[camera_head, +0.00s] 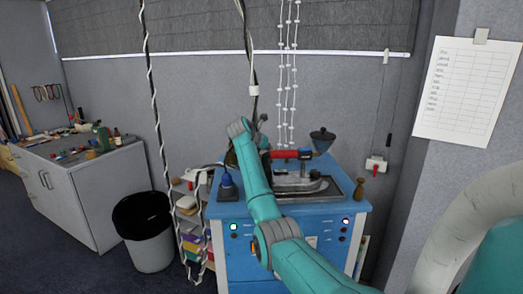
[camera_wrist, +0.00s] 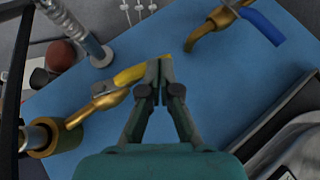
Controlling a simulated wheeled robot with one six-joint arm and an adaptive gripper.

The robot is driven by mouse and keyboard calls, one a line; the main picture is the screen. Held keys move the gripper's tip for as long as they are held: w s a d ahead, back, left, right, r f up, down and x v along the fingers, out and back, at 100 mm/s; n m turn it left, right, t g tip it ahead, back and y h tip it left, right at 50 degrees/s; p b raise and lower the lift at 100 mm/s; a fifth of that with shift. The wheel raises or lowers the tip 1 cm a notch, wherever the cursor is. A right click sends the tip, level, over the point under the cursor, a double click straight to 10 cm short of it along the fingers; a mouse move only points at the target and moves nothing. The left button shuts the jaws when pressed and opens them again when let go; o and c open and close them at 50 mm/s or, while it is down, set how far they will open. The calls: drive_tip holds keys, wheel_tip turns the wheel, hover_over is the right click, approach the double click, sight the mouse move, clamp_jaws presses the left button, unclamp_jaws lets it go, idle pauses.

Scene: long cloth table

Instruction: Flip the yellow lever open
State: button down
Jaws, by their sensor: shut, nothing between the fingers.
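The yellow lever (camera_wrist: 129,76) shows in the wrist view, on a brass valve (camera_wrist: 98,107) above the blue surface. It slants up to the right, and its far end passes behind my fingertips. My gripper (camera_wrist: 160,68) is shut and empty, with its tips over the lever's right end. I cannot tell whether they touch it. In the head view my arm reaches over the blue cabinet and hides the lever; my gripper cannot be made out there.
A second brass tap (camera_wrist: 222,18) with a blue lever (camera_wrist: 264,27) stands at the upper right. A metal post (camera_wrist: 82,28) rises at the upper left. The blue cabinet (camera_head: 225,211) also carries a grey machine (camera_head: 300,183) and a dark funnel (camera_head: 322,138).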

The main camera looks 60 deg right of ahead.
drive_tip(key=shift+d, duration=0.15)
drive_tip(key=shift+w, duration=0.15)
drive_tip(key=shift+w+a, duration=0.35)
drive_tip(key=shift+w, duration=0.25)
